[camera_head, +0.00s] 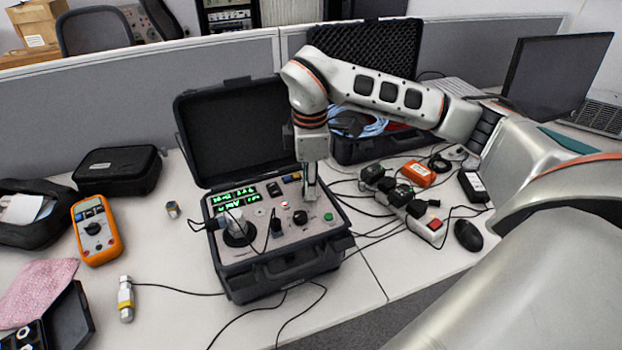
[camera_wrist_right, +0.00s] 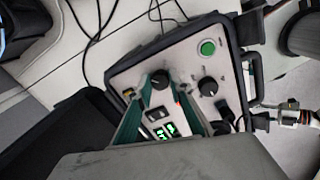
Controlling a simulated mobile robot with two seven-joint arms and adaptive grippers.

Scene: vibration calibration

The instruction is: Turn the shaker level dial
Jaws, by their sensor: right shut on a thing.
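The open black case holds a light control panel (camera_head: 268,240) with several knobs, buttons and green lit displays. My right gripper (camera_head: 311,194) points down at the panel's right back part. In the right wrist view its two fingers (camera_wrist_right: 160,92) are on either side of a black dial (camera_wrist_right: 160,79), shut on it. In the head view the gripper hides this dial. A second black knob (camera_head: 300,217) stands in front of the gripper, and it also shows in the wrist view (camera_wrist_right: 208,87). Which knob is labelled shaker level is too small to read. My left gripper is not in view.
A green button (camera_head: 328,216) is at the panel's right. The case lid (camera_head: 235,130) stands open behind. A cylinder (camera_head: 236,222) with a cable stands on the panel's left. An orange multimeter (camera_head: 96,230) lies left; a power strip (camera_head: 420,218) and mouse (camera_head: 468,235) lie right.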

